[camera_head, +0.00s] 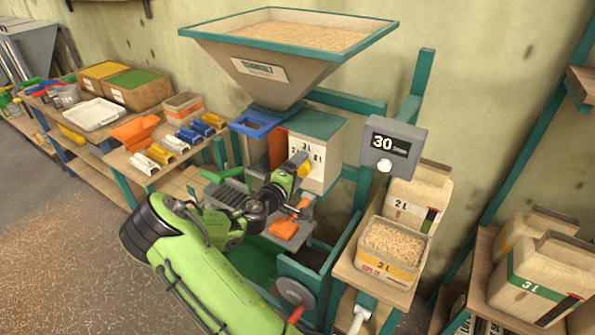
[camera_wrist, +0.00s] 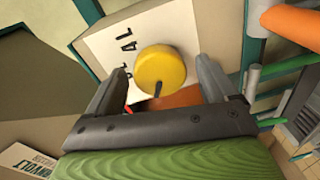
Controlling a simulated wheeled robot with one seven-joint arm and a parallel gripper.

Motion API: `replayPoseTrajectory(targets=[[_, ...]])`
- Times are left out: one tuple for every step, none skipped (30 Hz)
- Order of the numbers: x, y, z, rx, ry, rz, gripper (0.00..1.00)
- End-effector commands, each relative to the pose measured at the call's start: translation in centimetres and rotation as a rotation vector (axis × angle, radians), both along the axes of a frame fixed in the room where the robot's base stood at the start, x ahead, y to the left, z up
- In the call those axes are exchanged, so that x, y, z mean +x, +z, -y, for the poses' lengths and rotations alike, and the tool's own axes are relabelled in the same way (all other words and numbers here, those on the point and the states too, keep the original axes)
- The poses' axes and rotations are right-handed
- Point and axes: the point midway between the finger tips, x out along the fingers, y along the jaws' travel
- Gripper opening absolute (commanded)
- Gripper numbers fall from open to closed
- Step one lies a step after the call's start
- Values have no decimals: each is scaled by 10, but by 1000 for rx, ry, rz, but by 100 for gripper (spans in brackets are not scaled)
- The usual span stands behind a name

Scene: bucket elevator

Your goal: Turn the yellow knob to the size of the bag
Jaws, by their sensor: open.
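The yellow knob (camera_wrist: 160,66) is round and sits on the white scale plate (camera_wrist: 120,48) on the front of the machine box. In the head view the knob (camera_head: 305,169) is partly covered by my gripper (camera_head: 297,165). An open bag of grain (camera_head: 388,271) on the wooden shelf seems to read "2 L".
A grey display (camera_head: 394,142) reading 30 stands right of the box. A closed bag (camera_head: 416,202) reads "2 L"; several 3L bags (camera_head: 540,280) stand far right. The hopper (camera_head: 285,75) hangs above. An orange handle (camera_head: 285,228) sits below the box.

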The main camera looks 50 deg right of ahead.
Motion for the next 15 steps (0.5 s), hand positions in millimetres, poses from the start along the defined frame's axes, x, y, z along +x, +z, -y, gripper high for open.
replayPoseTrajectory(targets=[[0,0,0,0,0,0,86],[0,0,0,0,0,0,86],[0,0,-2,0,0,0,86],[0,0,-4,0,0,0,86],[-1,1,-8,0,0,0,86],[-1,1,-15,1,2,0,86],[-2,1,-21,2,2,-1,86],[-3,2,-28,1,4,-2,86],[-4,2,-40,2,5,-2,86],[-5,3,-48,2,6,-2,86],[-7,3,-57,2,6,-3,86],[-8,4,-68,2,6,-2,86],[-9,5,-77,1,5,-3,86],[-10,6,-86,2,7,-2,86],[-12,7,-97,1,6,-3,86]])
